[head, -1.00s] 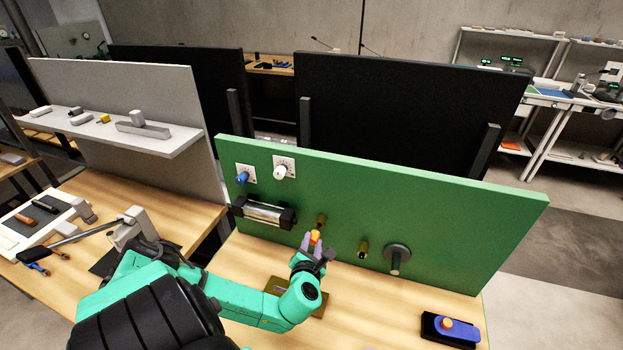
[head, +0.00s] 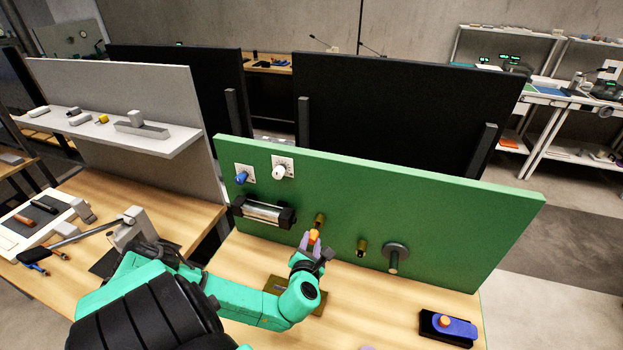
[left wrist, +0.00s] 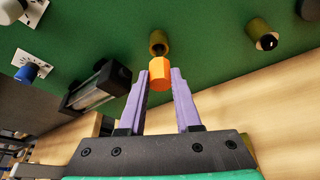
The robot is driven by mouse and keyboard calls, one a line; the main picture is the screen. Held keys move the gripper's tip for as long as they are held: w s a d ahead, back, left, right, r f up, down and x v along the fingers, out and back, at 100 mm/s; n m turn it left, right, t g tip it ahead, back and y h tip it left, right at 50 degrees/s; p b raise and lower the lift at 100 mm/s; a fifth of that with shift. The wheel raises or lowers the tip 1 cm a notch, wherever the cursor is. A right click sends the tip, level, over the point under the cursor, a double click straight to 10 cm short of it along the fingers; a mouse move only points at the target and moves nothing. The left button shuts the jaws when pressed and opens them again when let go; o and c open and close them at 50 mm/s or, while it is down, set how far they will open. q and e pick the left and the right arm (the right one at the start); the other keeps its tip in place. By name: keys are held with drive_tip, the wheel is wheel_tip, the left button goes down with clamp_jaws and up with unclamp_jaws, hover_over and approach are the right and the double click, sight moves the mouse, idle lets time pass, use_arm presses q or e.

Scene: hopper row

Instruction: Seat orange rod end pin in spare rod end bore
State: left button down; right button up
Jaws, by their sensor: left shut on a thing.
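My left gripper (head: 313,241) is shut on an orange pin (left wrist: 160,72), held between the tips of its lilac fingers. In the head view the pin (head: 314,236) is in front of the green panel. An olive socket (left wrist: 158,42) with a dark bore is just beyond the pin; I cannot tell whether they touch. A blue rod-end-like piece (head: 462,328) lies on a black base at the bench's right, with an orange piece (head: 444,321) on its left end. I cannot tell which bore is the spare one. A lilac sliver at the bottom edge may be my right gripper (head: 367,348).
The green panel (head: 450,220) also carries a second olive socket (head: 361,246), a grey disc with a stub (head: 396,252), a clear cylinder (head: 264,212) and two knobs. An olive plate (head: 318,305) lies under my left arm. The bench front between plate and black base is clear.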

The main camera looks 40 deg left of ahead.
use_arm(q)
drive_tip(key=shift+r, duration=0.1)
drive_tip(key=shift+w, duration=0.1)
drive_tip(key=shift+w+a, duration=0.3)
drive_tip(key=shift+w, duration=0.3)
drive_tip(key=c, duration=0.5)
unclamp_jaws()
drive_tip(key=shift+s, duration=0.1)
